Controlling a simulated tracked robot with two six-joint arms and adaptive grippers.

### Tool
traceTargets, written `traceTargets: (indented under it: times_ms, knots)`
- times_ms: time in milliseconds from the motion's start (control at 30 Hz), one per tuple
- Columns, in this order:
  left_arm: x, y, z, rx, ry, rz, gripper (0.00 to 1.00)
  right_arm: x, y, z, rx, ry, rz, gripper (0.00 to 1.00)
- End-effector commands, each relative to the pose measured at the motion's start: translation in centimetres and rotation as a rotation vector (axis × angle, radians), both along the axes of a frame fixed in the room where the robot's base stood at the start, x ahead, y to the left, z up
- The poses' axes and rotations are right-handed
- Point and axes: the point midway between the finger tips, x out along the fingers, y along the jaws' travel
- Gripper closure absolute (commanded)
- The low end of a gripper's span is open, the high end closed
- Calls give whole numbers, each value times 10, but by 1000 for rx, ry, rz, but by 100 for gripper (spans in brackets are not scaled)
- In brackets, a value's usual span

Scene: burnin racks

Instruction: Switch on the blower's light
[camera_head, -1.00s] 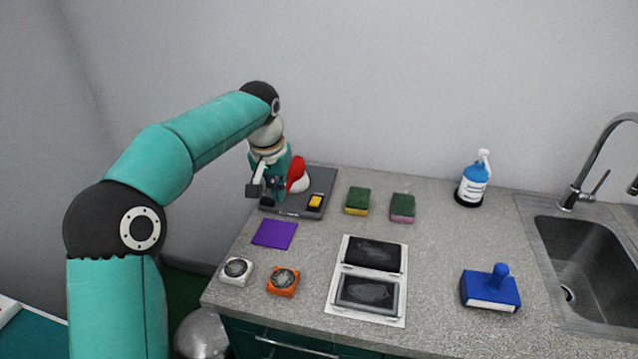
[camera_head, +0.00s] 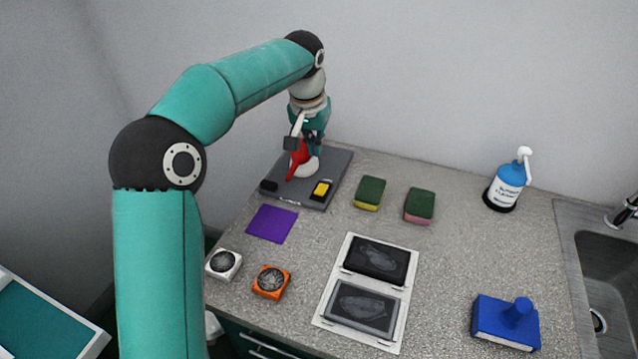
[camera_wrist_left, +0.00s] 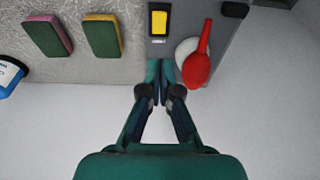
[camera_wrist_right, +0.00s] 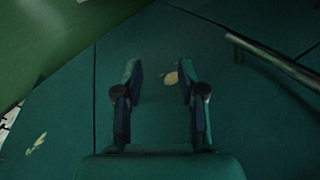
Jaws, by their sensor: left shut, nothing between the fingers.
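A red rubber blower (camera_head: 299,159) rests on a round white holder (camera_head: 307,168) on a dark grey base (camera_head: 337,170). A yellow switch (camera_head: 321,190) is set near the base's front right. My left gripper (camera_head: 309,140) is above the back of the base, behind the red blower. In the left wrist view its fingers (camera_wrist_left: 160,76) are shut and empty, close beside the white holder in the picture, with the yellow switch (camera_wrist_left: 159,22) apart beyond the tips. My right gripper (camera_wrist_right: 157,78) is open and empty before green panels, in its wrist view only.
A black block (camera_head: 269,186) sits at the base's left corner. Green sponges (camera_head: 370,191) (camera_head: 420,204) stand to the right, and a purple cloth (camera_head: 272,223) lies in front. A blue bottle (camera_head: 507,187) stands further right. Grey wall rises behind the counter.

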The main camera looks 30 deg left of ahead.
Motion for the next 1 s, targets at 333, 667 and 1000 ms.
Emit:
traceTargets:
  times_ms: [333, 667, 1000]
  knots:
    - [11, 0, -42, 0, 6, -6, 100, 0, 0, 2, 0, -1, 0, 60]
    - [23, 2, -104, -1, 5, -6, 100, 0, 0, 10, 0, -1, 0, 60]
    - [20, 1, -135, 0, 1, -6, 100, 0, 0, 14, 0, -1, 0, 60]
